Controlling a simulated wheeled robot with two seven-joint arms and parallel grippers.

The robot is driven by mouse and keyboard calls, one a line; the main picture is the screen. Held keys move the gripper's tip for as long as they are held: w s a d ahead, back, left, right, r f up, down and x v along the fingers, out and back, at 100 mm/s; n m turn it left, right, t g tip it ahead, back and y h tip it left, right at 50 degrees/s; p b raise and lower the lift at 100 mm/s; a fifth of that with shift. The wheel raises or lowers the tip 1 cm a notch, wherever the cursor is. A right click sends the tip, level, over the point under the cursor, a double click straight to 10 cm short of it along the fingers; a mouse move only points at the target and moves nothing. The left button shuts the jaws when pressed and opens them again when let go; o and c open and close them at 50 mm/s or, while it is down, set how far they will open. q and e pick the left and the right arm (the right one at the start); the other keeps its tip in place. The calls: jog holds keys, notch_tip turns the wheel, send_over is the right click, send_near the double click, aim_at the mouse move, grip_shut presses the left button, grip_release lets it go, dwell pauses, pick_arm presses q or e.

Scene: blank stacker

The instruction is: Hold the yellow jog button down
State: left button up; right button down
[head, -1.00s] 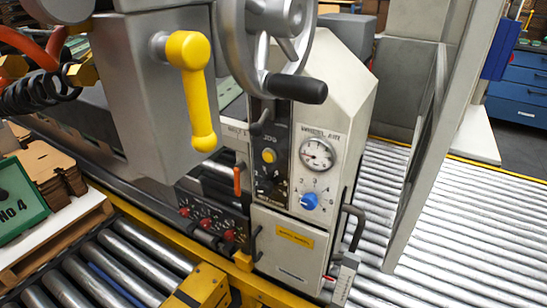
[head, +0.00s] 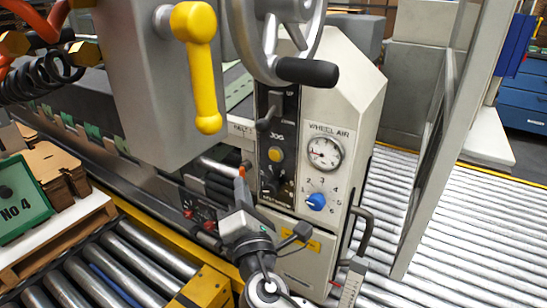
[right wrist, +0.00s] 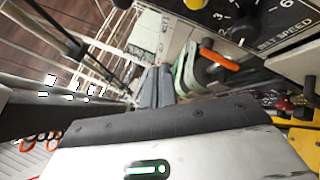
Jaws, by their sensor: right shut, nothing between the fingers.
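The round yellow jog button (head: 275,155) sits under the word JOG on the dark panel of the white control cabinet (head: 345,107) in the head view. My right gripper (head: 240,188) comes up from the bottom of the head view, shut and empty. Its fingertips are below and left of the button, apart from it in the picture. In the right wrist view the closed fingers (right wrist: 153,84) point away, with an orange-tipped lever (right wrist: 220,60) to their right. My left gripper is not in view.
A wheel with a black handle (head: 307,71) hangs above the panel, and a yellow lever (head: 200,75) is at upper left. A blue knob (head: 316,201) and the wheel air gauge (head: 324,152) are right of the button. Conveyor rollers (head: 130,262) run along the front left.

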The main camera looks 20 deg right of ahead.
aim_at(269, 153)
jog(key=w+d, duration=0.5)
jog(key=d, duration=0.2)
jog(key=shift+w, duration=0.2)
jog(key=shift+w+d, duration=0.1)
dwell(2.2)
jog(key=shift+w+d, duration=0.15)
jog(key=shift+d, duration=0.05)
jog(key=shift+w+d, duration=0.3)
jog(key=shift+d, duration=0.15)
dwell(2.0)
dwell(1.6)
jog(key=shift+s+a, duration=0.55)
jog(key=shift+a, duration=0.2)
